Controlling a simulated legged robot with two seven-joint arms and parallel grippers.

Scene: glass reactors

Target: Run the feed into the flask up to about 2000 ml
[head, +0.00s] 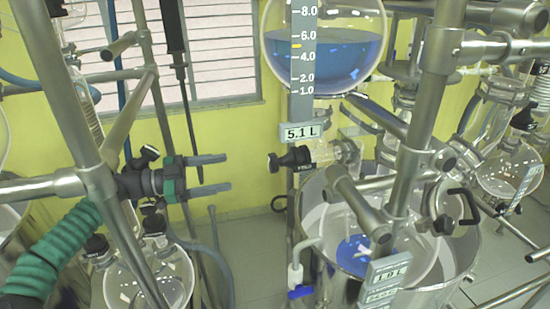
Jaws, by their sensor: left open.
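The round glass feed vessel (345,62) hangs at top centre with blue liquid in it. A level scale (303,45) stands in front of it, with a 5.1 L display (300,132) below. A valve with a black knob (290,160) is under the vessel. The glass flask (420,262) sits inside a steel pot (465,250) at lower centre and holds some blue liquid (352,252). Its display (390,274) reads 1.0 L; a second line is unclear. My left gripper (228,173) is open and empty, left of the black knob and apart from it. My right gripper is not in view.
Steel frame poles (72,90) cross the left side, close to my left arm. Another pole (425,110) and clamps partly hide the flask. A glass vessel (150,280) stands at lower left. A blue-handled tap (300,292) is beside the pot. More glassware (510,165) stands at right.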

